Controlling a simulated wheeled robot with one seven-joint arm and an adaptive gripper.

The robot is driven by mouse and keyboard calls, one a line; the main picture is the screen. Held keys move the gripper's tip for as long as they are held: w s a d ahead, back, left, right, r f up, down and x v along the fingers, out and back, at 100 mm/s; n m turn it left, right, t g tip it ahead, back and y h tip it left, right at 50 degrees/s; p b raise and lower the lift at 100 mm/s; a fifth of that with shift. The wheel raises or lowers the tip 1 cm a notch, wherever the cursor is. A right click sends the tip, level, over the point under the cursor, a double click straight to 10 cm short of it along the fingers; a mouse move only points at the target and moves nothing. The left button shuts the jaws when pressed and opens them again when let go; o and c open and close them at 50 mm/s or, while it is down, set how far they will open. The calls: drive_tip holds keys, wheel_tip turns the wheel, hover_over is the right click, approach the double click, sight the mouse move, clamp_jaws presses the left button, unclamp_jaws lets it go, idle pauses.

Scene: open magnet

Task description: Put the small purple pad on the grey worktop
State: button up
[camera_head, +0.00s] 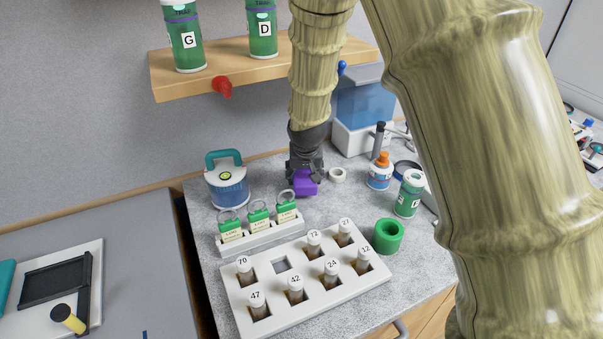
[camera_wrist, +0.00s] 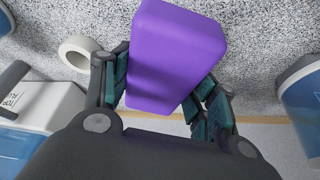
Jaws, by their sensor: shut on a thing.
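The small purple pad (camera_head: 306,184) is a purple block between the fingers of my gripper (camera_head: 304,172). In the wrist view the pad (camera_wrist: 172,58) fills the upper middle, with the teal finger pads of my gripper (camera_wrist: 163,95) against its two sides. My gripper is shut on it and points down. The grey worktop (camera_head: 215,285) is speckled and lies beneath. The pad is low over the back part of the worktop; whether it touches the surface I cannot tell.
A white roll (camera_head: 337,174) lies close right of the pad. A rack with green-topped tags (camera_head: 262,238) and a white vial tray (camera_head: 330,312) are in front. A wooden shelf (camera_head: 180,85) hangs above.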

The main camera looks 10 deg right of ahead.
sight(302, 178)
drive_tip(key=shift+w+a+f+p, duration=0.2)
drive_tip(key=shift+w+f+p, duration=0.15)
drive_tip(key=shift+w+f, duration=0.6)
drive_tip(key=shift+w, duration=0.1)
drive_tip(key=shift+f, duration=0.15)
drive_tip(key=o, duration=1)
drive_tip(key=shift+b+v, duration=1.1)
drive_tip(key=shift+v, duration=5.05)
